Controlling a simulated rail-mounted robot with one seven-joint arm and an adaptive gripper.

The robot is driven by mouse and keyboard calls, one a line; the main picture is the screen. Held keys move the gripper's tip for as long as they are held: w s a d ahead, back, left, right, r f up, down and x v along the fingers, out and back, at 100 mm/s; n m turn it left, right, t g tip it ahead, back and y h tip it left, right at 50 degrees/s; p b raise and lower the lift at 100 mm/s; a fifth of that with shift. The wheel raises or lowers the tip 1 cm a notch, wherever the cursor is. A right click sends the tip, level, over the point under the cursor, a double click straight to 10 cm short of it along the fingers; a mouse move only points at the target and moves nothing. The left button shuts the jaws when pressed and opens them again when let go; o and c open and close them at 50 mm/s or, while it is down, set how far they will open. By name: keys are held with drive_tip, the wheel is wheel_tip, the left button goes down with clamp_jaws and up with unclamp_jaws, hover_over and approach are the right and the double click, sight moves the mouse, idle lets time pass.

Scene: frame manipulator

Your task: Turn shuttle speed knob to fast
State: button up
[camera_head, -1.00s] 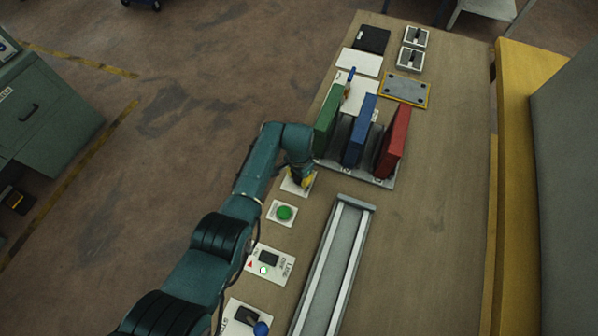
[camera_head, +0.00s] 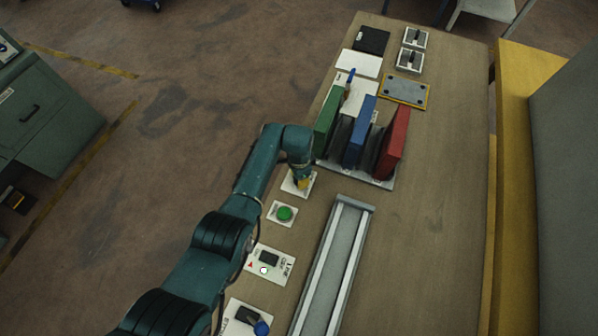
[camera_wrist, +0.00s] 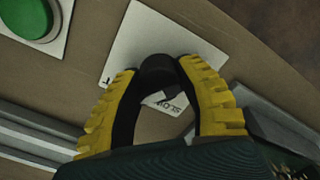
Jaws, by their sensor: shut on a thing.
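The shuttle speed knob (camera_wrist: 158,64) is a dark round knob on a white plate (camera_wrist: 150,30) in the wrist view. Part of a "SLOW" label shows on the plate between my fingers; other markings are mostly hidden. My gripper (camera_wrist: 157,75) has yellow ribbed fingers with dark inner pads, and its tips are closed on the knob from both sides. In the head view my gripper (camera_head: 303,183) is over the same plate (camera_head: 290,187), which shows only around its edges. The knob is hidden there, and its setting cannot be read.
A green button (camera_head: 284,213) on a white plate is close beside the knob plate. Green, blue and red upright blocks (camera_head: 396,140) stand in a rack just beyond. A long metal rail (camera_head: 337,262) runs along the table. The table's right side (camera_head: 440,170) is clear.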

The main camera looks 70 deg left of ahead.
drive_tip(key=shift+f, duration=0.1)
drive_tip(key=o, duration=1.2)
wheel_tip(320, 180, up, 12)
drive_tip(key=shift+r, duration=0.1)
